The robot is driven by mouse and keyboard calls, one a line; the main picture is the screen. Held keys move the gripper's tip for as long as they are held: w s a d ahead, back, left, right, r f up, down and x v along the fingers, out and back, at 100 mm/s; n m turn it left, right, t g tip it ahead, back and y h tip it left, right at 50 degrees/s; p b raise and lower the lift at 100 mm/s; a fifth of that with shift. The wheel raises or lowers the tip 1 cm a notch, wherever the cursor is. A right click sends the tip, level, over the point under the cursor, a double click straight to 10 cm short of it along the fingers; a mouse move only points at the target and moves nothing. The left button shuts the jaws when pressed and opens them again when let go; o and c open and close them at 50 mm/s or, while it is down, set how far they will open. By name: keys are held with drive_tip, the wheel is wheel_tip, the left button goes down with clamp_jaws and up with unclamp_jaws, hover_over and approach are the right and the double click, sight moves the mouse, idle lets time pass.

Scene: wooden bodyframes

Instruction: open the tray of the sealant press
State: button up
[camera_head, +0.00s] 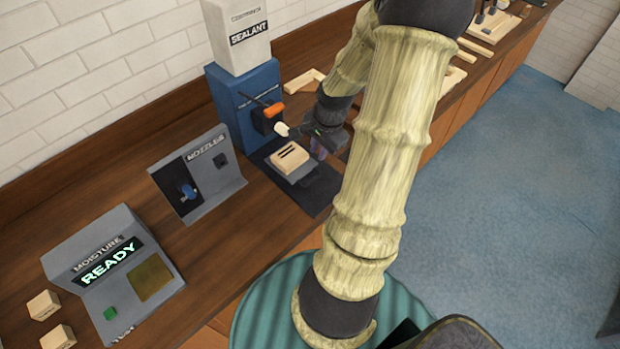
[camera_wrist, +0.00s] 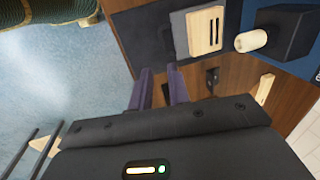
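The sealant press has a blue body (camera_head: 238,105) under a white box marked SEALANT (camera_head: 238,35). An orange lever (camera_head: 273,110) and a pale nozzle (camera_head: 281,129) face forward. Its grey tray (camera_head: 299,174) lies on a dark base (camera_head: 319,191) and bears a light wooden block (camera_head: 290,157) with two dark slots. In the wrist view the tray (camera_wrist: 181,38), block (camera_wrist: 205,30) and nozzle (camera_wrist: 251,40) are at the top. My gripper (camera_head: 319,150) is beside the block. Its purple fingers, also in the wrist view (camera_wrist: 158,78), are apart and empty. I cannot tell whether they touch the tray.
A nozzle stand (camera_head: 200,175) is left of the press. A moisture station (camera_head: 112,275) reading READY stands further left, near small wooden blocks (camera_head: 43,305). Wooden pieces (camera_head: 482,47) lie along the bench to the right. Open blue floor (camera_head: 510,190) is right of the bench.

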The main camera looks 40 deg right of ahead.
sight(309, 183)
drive_tip(key=shift+f, duration=0.15)
drive_tip(key=w+f, duration=0.1)
drive_tip(key=f, duration=0.4)
drive_tip(key=w+f, duration=0.1)
drive_tip(key=f, duration=0.5)
drive_tip(key=w+f, duration=0.1)
drive_tip(key=f, duration=0.4)
drive_tip(key=shift+w+a+f, duration=0.2)
drive_tip(key=shift+w+f, duration=0.05)
drive_tip(key=shift+f, duration=0.15)
clamp_jaws()
